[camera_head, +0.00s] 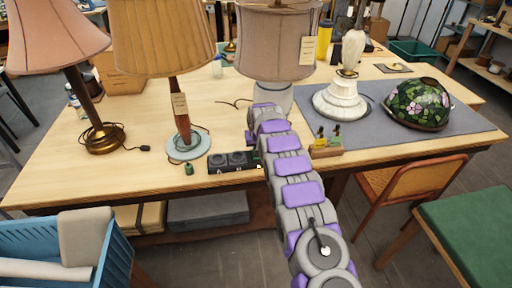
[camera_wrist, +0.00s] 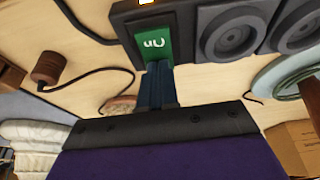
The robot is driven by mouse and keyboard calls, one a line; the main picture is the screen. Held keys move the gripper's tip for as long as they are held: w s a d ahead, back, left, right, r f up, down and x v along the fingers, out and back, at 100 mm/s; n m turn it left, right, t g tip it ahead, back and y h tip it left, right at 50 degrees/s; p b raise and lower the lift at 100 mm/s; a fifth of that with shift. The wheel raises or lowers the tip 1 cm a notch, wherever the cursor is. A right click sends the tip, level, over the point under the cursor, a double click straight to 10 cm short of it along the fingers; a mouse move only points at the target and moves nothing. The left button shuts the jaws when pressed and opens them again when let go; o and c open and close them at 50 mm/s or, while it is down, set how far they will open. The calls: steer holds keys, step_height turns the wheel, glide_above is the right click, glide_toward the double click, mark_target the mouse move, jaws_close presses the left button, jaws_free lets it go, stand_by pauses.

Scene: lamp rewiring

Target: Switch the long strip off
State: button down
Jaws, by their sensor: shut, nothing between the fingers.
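A dark power strip (camera_head: 232,161) with round sockets lies near the front edge of the table; my arm hides its right end in the head view. In the wrist view the strip (camera_wrist: 208,12) crosses the top, with its sockets at the right. A green switch (camera_wrist: 154,42) marked "On" sits at this end, beside a small lit spot at the top edge. My gripper (camera_wrist: 157,72) is shut and empty, its fingertips at the lower edge of the green switch; whether they press on it I cannot tell. The head view hides my gripper behind my arm.
Lamps stand around the strip: one with a pale blue base (camera_head: 187,146) to its left, a grey-shaded one (camera_head: 277,45) behind. A small wooden block (camera_head: 326,151) with tools stands right of my arm. A grey mat (camera_head: 455,133) holds a floral glass shade (camera_head: 418,104).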

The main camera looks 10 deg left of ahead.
steer(key=shift+f, duration=0.15)
steer(key=shift+s, duration=0.1)
steer(key=shift+s+d, duration=0.2)
steer(key=shift+s, duration=0.5)
steer(key=shift+r, duration=0.6)
steer(key=p+v, duration=0.3)
steer(key=v, duration=0.9)
steer(key=shift+r, duration=0.4)
steer(key=shift+w, duration=0.1)
